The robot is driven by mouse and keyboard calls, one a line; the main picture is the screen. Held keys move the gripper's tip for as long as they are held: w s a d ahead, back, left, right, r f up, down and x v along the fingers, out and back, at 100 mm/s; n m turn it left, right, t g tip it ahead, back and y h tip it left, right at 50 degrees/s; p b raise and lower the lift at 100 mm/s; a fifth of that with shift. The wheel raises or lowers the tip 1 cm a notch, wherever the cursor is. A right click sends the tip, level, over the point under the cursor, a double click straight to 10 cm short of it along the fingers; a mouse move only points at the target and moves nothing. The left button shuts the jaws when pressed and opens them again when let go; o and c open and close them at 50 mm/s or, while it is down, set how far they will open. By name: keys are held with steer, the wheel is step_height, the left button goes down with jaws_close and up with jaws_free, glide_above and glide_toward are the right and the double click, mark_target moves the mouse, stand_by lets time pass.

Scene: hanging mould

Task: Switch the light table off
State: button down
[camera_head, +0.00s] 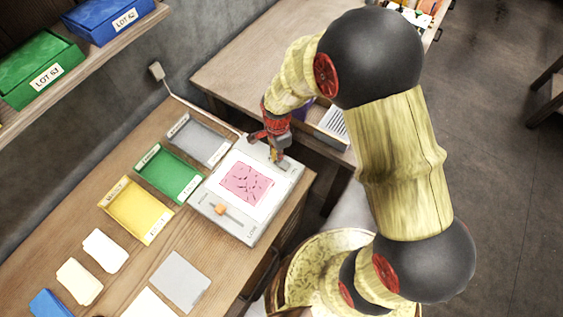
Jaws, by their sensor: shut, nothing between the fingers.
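The light table (245,234) is a pale grey box near the right end of the wooden bench. A pink patterned sheet on white (247,184) lies on its top. An orange slider knob (220,209) sits on its front part, toward the left end of a slot, with small lettering at both ends. My gripper (277,158) is shut and empty, pointing down at the far right corner of the light table. A small yellowish part shows at its fingertips; I cannot tell whether they touch the table. The gripper hides part of that corner, so any switch there is unclear.
Grey (202,142), green (180,177) and yellow (125,212) trays stand left of the light table. Cards (180,281) lie on the bench in front. A cable runs to a wall socket (157,71). A shelf holds green (42,68) and blue (108,17) bins.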

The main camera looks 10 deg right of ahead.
steer(key=shift+f+b, duration=0.3)
steer(key=shift+f, duration=0.25)
steer(key=shift+r, duration=0.15)
steer(key=shift+r+p, duration=2.6)
steer(key=shift+r, duration=0.8)
